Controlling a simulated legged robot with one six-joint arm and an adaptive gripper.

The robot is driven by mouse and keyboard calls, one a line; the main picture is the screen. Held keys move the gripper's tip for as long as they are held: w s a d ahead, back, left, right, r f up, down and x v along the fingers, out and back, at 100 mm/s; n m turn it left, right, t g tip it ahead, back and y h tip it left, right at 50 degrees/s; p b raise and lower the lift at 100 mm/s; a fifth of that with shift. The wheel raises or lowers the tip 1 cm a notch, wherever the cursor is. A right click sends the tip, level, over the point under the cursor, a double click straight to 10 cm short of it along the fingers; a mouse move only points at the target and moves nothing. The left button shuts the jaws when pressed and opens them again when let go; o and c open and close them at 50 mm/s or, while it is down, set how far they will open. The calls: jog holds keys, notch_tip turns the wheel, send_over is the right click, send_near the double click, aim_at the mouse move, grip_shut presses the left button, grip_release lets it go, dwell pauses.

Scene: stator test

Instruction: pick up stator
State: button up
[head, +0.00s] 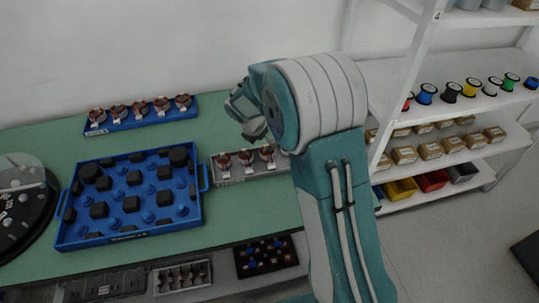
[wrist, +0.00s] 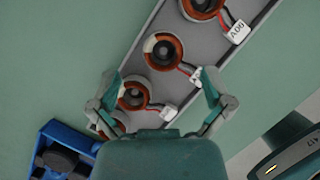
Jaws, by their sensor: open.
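Several copper-and-grey ring stators stand in a row on a grey tray (wrist: 188,37). In the wrist view, one stator (wrist: 163,52) lies just ahead of the gap between my fingertips, and another stator (wrist: 135,95) lies nearer, beside the left finger. A third stator (wrist: 203,6) is cut by the top edge. White tags hang on red wires beside them. My gripper (wrist: 160,76) is open and empty, above the tray. In the head view, my gripper (head: 243,111) is above the green table, and my arm hides the tray's right end; stators (head: 246,158) show on its left part.
A blue rack (head: 142,119) with more stators stands at the back. A blue tray (head: 130,237) of black and blue parts lies left on the green table (head: 255,218). White shelves (head: 402,107) with spools and boxes stand right.

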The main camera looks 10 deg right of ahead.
aim_at(266, 151)
notch_tip(266, 151, down, 4)
jog(key=shift+w+d+f, duration=0.1)
jog(key=shift+d+f, duration=0.05)
jog(key=shift+f, duration=0.1)
jog(key=shift+d+f, duration=0.25)
jog(key=shift+d, duration=0.2)
jog(key=shift+a, duration=0.15)
jog(key=c, duration=1.2)
jog(key=shift+a, duration=0.1)
